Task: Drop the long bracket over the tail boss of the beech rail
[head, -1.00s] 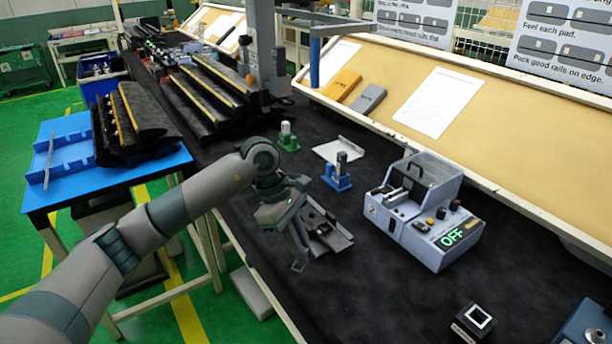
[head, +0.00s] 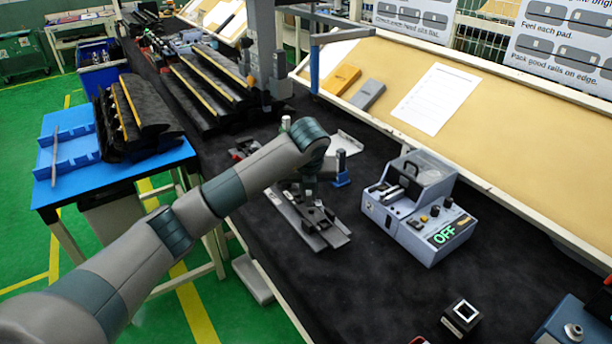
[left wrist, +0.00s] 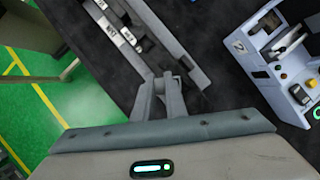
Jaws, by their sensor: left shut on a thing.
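My left gripper (head: 318,208) is low over a long grey tray-like fixture (head: 333,238) on the dark bench. In the left wrist view its fingers (left wrist: 163,84) are close together beside the fixture's grey side wall (left wrist: 178,42). They are shut on a small piece, which seems to be the long bracket, but it is mostly hidden between the fingertips. The fixture holds dark parts and white labels (left wrist: 108,22). I cannot clearly pick out the beech rail or its tail boss. My right gripper is not in view.
A blue-grey tester box (head: 420,210) reading OFF stands right of the fixture. A blue stand (head: 341,172) is just behind it. Dark trim parts (head: 205,85) fill the back left. The bench between fixture and block is clear.

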